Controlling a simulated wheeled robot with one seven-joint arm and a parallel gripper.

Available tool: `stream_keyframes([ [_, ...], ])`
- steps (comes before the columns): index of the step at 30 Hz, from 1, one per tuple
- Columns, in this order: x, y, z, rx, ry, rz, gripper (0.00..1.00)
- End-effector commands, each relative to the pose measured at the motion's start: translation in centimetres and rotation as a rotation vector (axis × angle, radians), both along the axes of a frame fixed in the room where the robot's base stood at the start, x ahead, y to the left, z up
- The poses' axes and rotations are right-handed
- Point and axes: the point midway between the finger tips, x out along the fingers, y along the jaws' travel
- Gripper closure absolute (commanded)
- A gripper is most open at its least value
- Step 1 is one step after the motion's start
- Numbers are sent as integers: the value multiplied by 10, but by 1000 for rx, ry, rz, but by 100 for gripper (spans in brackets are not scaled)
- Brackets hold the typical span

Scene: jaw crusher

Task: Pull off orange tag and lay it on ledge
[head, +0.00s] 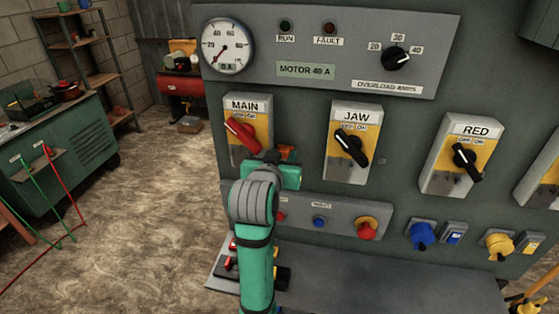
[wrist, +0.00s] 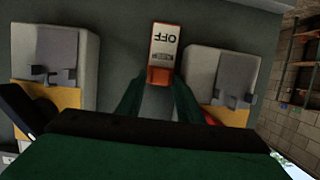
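The orange tag (wrist: 162,55) has a white face reading OFF, seen upside down in the wrist view, and hangs against the grey panel between two switch boxes. In the head view only a bit of orange (head: 287,152) shows above my gripper, beside the MAIN switch (head: 243,133). My gripper (wrist: 160,85) is open, with one finger on each side of the tag's orange end; I cannot tell whether they touch it. In the head view my gripper (head: 285,174) hides most of the tag. The grey ledge (head: 390,280) runs along the panel's foot.
The JAW switch (head: 352,145) stands out from the panel to the right of my gripper. A button strip (head: 340,218) sits below it. A tray with red items (head: 225,267) is at the ledge's left end, partly behind my arm. The ledge's middle and right are clear.

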Motion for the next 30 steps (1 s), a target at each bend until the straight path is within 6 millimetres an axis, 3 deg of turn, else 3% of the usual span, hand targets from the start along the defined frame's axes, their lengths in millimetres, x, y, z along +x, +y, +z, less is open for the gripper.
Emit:
stream_keyframes([
  [12,7,-2,-2,0,-1,0,67],
  [16,7,-1,-2,0,0,0,96],
  [17,7,-2,-2,0,0,0,99],
  [30,1,0,-2,0,-1,0,99],
])
